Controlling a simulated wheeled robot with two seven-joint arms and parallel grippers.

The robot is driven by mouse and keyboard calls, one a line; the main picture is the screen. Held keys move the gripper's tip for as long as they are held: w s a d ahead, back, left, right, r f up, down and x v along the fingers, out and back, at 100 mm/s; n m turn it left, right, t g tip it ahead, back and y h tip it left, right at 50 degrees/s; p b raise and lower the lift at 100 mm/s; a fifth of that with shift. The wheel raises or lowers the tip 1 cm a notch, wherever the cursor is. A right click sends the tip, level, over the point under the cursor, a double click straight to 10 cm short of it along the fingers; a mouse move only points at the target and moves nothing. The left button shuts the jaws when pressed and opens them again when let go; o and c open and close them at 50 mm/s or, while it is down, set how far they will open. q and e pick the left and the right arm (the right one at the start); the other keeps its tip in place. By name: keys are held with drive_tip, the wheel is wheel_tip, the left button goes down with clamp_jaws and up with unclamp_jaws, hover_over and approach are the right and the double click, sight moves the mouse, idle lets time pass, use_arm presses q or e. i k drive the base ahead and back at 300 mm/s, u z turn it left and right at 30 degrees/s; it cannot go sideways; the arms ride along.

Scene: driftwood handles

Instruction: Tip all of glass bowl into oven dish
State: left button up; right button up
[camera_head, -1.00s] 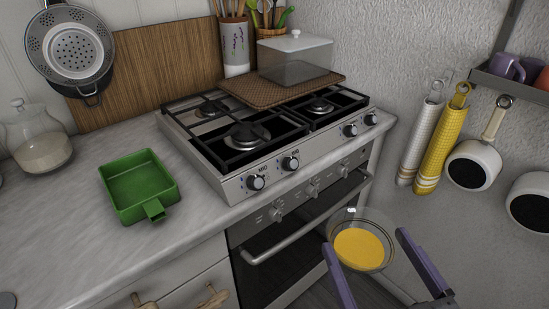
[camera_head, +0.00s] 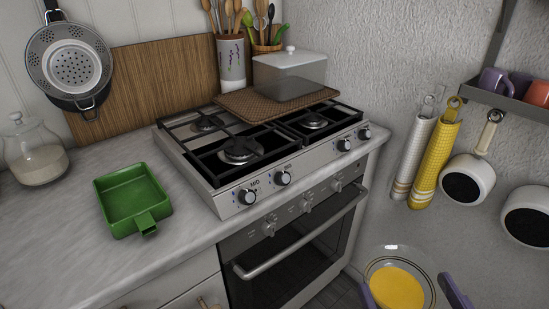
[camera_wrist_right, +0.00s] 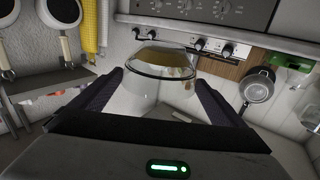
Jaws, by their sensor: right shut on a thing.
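The clear glass bowl (camera_head: 398,254) holds a yellow filling and is at the bottom right of the head view. My right gripper (camera_head: 411,288) is shut on the bowl, one purple finger on either side, and holds it in the air in front of the stove. The bowl looks about level. The wrist view also shows the bowl (camera_wrist_right: 160,92) between the fingers. The oven dish (camera_head: 134,200) is green, square and empty inside, with a short handle facing front. It sits on the counter left of the stove, well apart from the bowl. My left gripper is out of view.
A stove (camera_head: 245,165) with grates and front knobs stands between bowl and dish. A glass jar (camera_head: 38,165) stands left of the dish.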

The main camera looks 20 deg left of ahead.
sight(132, 198)
drive_tip(key=z, duration=1.15)
drive_tip(key=i, duration=0.5)
drive_tip(key=u, duration=3.8)
